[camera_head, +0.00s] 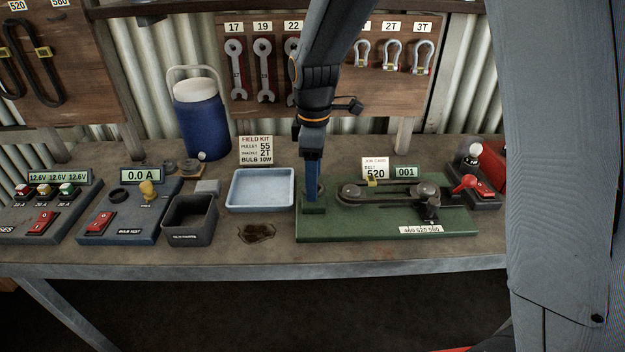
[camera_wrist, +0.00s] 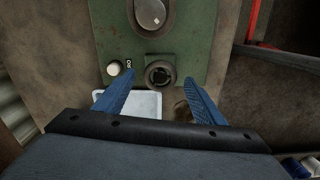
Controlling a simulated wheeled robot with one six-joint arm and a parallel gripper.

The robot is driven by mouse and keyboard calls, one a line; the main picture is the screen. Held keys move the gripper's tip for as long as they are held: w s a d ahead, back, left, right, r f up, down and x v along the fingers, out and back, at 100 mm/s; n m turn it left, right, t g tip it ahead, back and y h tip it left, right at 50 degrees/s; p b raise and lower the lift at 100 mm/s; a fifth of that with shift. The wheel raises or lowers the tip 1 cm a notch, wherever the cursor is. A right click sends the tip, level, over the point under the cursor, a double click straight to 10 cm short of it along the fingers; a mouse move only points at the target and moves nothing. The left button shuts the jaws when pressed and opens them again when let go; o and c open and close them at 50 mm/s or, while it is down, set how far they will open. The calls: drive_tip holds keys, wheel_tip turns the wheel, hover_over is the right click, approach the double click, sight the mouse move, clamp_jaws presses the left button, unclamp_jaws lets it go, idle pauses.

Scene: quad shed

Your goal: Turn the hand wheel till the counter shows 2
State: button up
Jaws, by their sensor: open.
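The green belt rig (camera_head: 345,229) stands on the bench. Its counter (camera_head: 406,172) reads 001. My gripper (camera_head: 312,203) points down over the rig's left end and hides much of that end. In the wrist view my gripper (camera_wrist: 158,79) is open, its blue fingers on either side of a dark round part with a hollow centre, which looks like the hand wheel (camera_wrist: 159,75). I cannot tell whether the fingers touch it. A pale round button (camera_wrist: 113,69) is on the green plate beside the left finger. A pulley (camera_wrist: 150,14) lies just beyond.
A pale blue tray (camera_head: 262,205) and a dark bin (camera_head: 190,238) stand left of the rig. A red-handled device (camera_head: 466,184) is to its right. A job card (camera_head: 375,170) reading 520 stands behind the belt. A dark stain marks the bench in front of the tray.

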wheel_tip(320, 180, up, 7)
drive_tip(key=b, duration=0.1)
drive_tip(key=shift+b, duration=0.3)
drive_tip(key=s+d+f+m, duration=0.3)
drive_tip(key=s+d+m, duration=0.2)
drive_tip(key=s+d+f+m+t, duration=0.1)
drive_tip(key=s+d+f+m, duration=0.2)
drive_tip(key=s+d+m, duration=0.2)
drive_tip(key=s+d+f+m, duration=0.3)
drive_tip(key=s+d+m, duration=0.1)
drive_tip(key=s+m, duration=0.1)
drive_tip(key=shift+s+d+m, duration=0.15)
drive_tip(key=shift+d+m, duration=0.25)
drive_tip(key=shift+m, duration=0.1)
